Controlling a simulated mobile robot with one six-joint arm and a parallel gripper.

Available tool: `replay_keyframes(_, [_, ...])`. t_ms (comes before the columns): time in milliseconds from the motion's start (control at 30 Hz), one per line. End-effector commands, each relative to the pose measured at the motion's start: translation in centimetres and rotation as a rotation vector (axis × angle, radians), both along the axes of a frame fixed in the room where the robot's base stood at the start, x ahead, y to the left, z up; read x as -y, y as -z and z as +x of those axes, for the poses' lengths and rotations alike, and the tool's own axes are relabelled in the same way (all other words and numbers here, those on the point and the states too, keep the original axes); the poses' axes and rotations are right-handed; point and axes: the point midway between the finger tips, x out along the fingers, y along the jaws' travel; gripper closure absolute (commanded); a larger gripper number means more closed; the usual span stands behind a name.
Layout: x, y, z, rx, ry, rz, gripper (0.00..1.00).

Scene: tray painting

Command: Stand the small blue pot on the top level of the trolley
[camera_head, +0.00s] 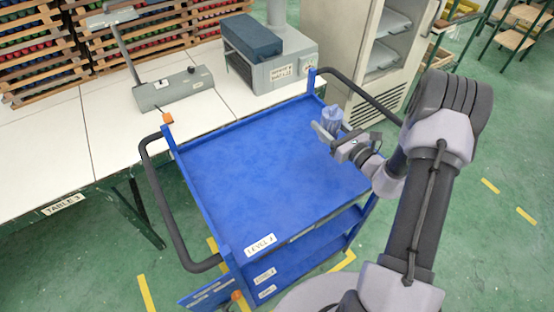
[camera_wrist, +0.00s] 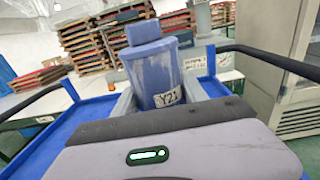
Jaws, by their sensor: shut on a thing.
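The small blue pot (camera_head: 331,117) is in my gripper (camera_head: 327,131), over the far right part of the trolley's top level (camera_head: 260,170). In the wrist view the pot (camera_wrist: 152,68) looks upright, with a narrower blue top and a label reading Y21 on its front. The gripper (camera_wrist: 160,101) is shut on it, with a finger on each side. The pot's base is hidden behind the gripper body, so I cannot tell whether it touches the trolley. The blue trolley top, labelled LEVEL 1 or similar, is otherwise bare.
Black handles (camera_head: 168,205) rise at the trolley's left and right ends. Beyond it stands a white table (camera_head: 100,125) with a grey device (camera_head: 172,88) and a grey machine (camera_head: 270,65). An open cabinet (camera_head: 345,50) is at the back right. Lower trolley levels show below.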

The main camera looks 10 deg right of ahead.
Motion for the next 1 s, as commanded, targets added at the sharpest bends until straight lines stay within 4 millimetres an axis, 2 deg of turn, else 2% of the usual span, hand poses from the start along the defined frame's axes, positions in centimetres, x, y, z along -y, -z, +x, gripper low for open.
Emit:
replay_keyframes(67, [0.8, 1.1, 0.3, 0.000, 0.027, 0.004, 0.71])
replay_keyframes(200, [0.9, 4.9, 0.4, -0.002, 0.032, 0.005, 0.71])
replay_keyframes(367, [0.8, 7.0, 0.4, 0.000, 0.030, 0.004, 0.71])
replay_keyframes(533, [0.8, 10.1, 0.3, -0.001, 0.028, 0.004, 0.71])
replay_keyframes(567, [0.8, 10.2, 0.3, 0.000, 0.028, 0.003, 0.71])
replay_keyframes(600, [0.8, 10.2, 0.3, 0.001, 0.028, 0.004, 0.75])
replay_keyframes(867, [0.8, 10.3, 0.3, 0.001, 0.028, 0.003, 0.75])
replay_keyframes(900, [0.8, 10.3, 0.3, 0.000, 0.028, 0.003, 0.46])
replay_keyframes(1000, [0.8, 10.3, 0.3, 0.000, 0.028, 0.003, 0.28])
